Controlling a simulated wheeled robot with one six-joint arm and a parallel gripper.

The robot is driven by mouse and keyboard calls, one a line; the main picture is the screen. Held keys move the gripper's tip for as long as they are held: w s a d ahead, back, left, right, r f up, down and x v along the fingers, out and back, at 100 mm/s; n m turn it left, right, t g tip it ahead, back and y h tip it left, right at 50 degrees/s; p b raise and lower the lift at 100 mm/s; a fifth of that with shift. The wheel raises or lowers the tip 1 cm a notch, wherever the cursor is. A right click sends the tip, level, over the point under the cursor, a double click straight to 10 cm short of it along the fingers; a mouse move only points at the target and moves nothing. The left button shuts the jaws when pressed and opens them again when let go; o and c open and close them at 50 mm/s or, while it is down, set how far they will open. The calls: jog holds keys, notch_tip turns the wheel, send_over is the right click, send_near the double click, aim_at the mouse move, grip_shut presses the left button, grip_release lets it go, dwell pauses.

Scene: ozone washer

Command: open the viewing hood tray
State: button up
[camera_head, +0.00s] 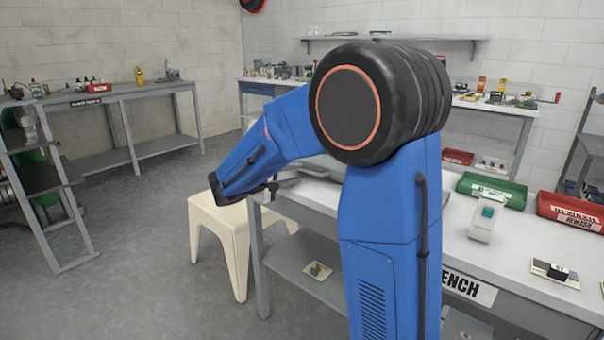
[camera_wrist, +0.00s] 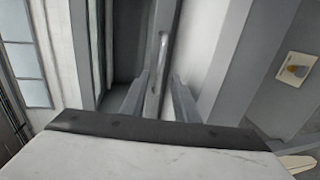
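In the wrist view a pale, slim bar handle (camera_wrist: 161,48) runs along a grey front, which I take to be the viewing hood tray (camera_wrist: 137,38). My gripper (camera_wrist: 161,76) is open, with one grey finger on either side of the handle's near end. I cannot tell whether the fingers touch it. In the head view my gripper (camera_head: 284,183) is at the left end of the workbench, beside a grey object (camera_head: 325,168) that my arm mostly hides. The tray and handle cannot be made out there. No opening gap is clear.
A cream stool (camera_head: 222,222) stands close below my gripper. The workbench (camera_head: 530,253) holds a green bin (camera_head: 492,190), a red bin (camera_head: 570,211) and a small device (camera_head: 485,220). A card (camera_head: 318,271) lies on the lower shelf. Floor at left is open.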

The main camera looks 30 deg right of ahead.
aim_at(306, 171)
jog(key=shift+x, duration=2.25)
jog(key=shift+c, duration=0.7)
grip_shut()
